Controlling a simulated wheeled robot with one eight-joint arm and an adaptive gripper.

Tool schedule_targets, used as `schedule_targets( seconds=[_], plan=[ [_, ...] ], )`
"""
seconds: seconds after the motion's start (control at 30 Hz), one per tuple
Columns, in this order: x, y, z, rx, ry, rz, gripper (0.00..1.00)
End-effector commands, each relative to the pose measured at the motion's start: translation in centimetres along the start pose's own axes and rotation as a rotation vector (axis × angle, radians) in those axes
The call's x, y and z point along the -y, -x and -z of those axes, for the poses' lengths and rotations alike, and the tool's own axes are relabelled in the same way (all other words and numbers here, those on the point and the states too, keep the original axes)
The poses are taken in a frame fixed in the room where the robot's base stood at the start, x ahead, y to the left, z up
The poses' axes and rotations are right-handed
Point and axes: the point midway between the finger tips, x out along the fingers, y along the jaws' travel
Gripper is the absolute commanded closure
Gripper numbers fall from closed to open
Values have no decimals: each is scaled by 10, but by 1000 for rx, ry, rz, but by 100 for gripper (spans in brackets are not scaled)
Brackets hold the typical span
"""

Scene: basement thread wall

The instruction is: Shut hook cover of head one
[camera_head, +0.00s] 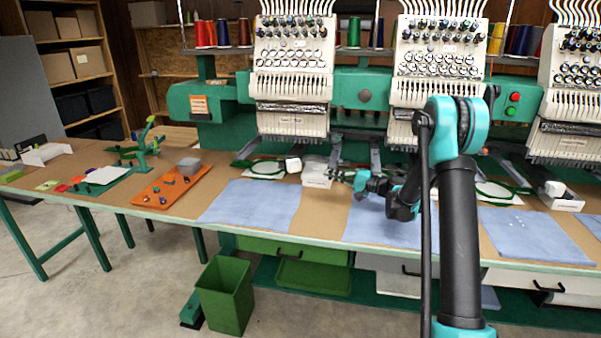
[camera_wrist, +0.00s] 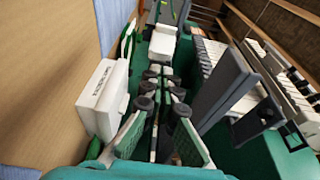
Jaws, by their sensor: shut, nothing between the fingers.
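The embroidery head at the left (camera_head: 290,75) stands over a white box (camera_head: 316,172) with dark lettering on its front. The box also shows in the wrist view (camera_wrist: 102,98). A smaller white block (camera_head: 293,163) sits just left of it and appears farther off in the wrist view (camera_wrist: 163,39). I cannot tell which white part is the hook cover, or whether it is open. My gripper (camera_head: 340,176) is to the right of the box, low over the table. In the wrist view its fingers (camera_wrist: 158,72) are together and empty, beside the box.
A green hoop (camera_head: 262,168) lies left of the block. Grey machine arms (camera_head: 336,152) reach out under the heads, close to my gripper. Blue cloths (camera_head: 250,203) cover the table front. An orange tray (camera_head: 172,186) with small parts lies at left. A green bin (camera_head: 226,295) stands on the floor.

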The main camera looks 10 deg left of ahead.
Motion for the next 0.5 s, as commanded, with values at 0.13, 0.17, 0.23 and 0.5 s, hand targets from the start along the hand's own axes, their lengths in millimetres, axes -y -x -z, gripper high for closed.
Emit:
schedule_targets(
  seconds=[0.13,0.17,0.23,0.5],
  plan=[
    [0,-32,-1,3,0,0,100],
    [0,-38,-1,3,0,0,100],
    [0,-52,-1,3,0,0,100],
    [0,-97,-10,3,0,0,100]
  ],
)
